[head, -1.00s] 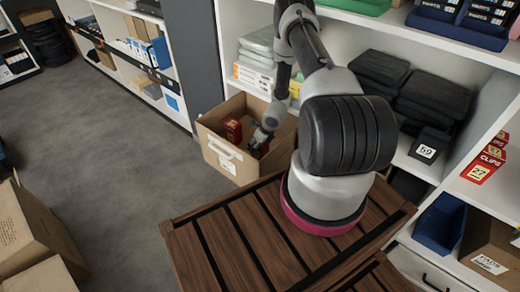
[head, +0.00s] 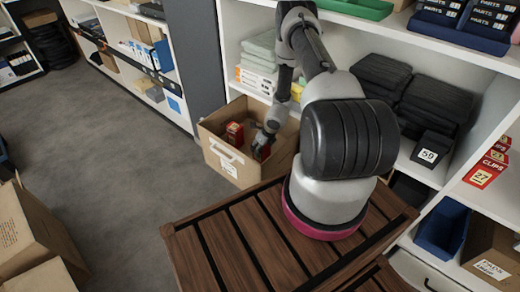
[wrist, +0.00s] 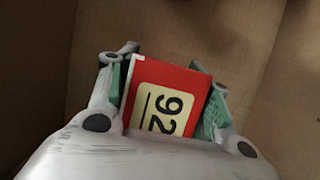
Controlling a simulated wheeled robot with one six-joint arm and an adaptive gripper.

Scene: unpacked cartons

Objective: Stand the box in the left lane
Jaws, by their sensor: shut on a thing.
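My gripper (head: 262,150) reaches down into an open cardboard carton (head: 222,152) on the floor. In the wrist view my gripper (wrist: 165,85) is shut on a red box (wrist: 180,75), with one finger on each side of it. The box has a cream label with black digits turned sideways, looking like 92. In the head view only a bit of the held box shows below the fingers. A second red box (head: 234,133) stands in the carton, left of my gripper. Which place is the left lane cannot be told from these views.
A white shelf unit stands behind and to the right. A slatted wooden surface (head: 240,240) lies in front.

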